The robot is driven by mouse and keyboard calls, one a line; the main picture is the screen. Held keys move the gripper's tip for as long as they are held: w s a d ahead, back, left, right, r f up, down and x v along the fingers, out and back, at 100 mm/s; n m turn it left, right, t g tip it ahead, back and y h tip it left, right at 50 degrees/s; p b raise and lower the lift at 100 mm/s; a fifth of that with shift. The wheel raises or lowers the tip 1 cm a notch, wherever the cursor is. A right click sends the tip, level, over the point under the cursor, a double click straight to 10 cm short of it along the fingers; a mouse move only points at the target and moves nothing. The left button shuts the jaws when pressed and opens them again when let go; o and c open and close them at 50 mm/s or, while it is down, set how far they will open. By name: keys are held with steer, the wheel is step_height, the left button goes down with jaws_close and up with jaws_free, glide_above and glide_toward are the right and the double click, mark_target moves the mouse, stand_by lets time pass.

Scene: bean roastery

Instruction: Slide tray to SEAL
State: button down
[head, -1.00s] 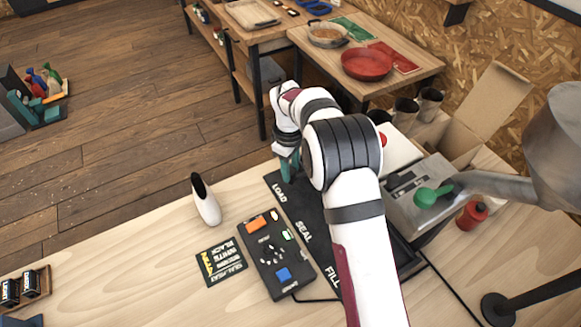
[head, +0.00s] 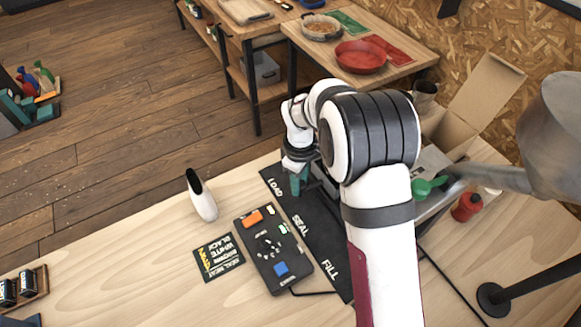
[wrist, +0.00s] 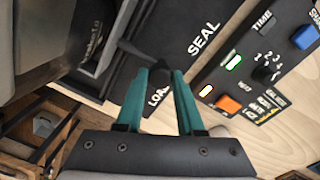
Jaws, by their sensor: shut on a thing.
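My gripper (head: 298,186) has teal fingers and is low over the black strip (head: 312,250), at its far end beside the LOAD label (head: 275,187). The SEAL label (head: 300,226) is nearer to me along the strip. In the wrist view, the fingertips (wrist: 158,74) are closed together on a dark handle-like piece (wrist: 138,51), which seems to belong to the tray. The fingers partly cover the LOAD label there, while the SEAL label (wrist: 204,38) is clear. The tray's body is mostly hidden behind my arm in the head view.
A control box (head: 273,250) with an orange and a blue button lies left of the strip. A white scoop-shaped object (head: 202,196) and a black card (head: 218,257) lie further left. A green scoop (head: 428,187) and a red bottle (head: 466,207) are right of my arm.

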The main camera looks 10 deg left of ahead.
steer(key=s+d, duration=0.4)
steer(key=shift+s+d, duration=0.2)
steer(key=shift+d, duration=0.1)
steer(key=c, duration=0.5)
jaws_free()
steer(key=r, duration=1.5)
steer(key=shift+s+a+r, duration=0.15)
steer(key=shift+s+r, duration=0.15)
steer(key=shift+r, duration=0.1)
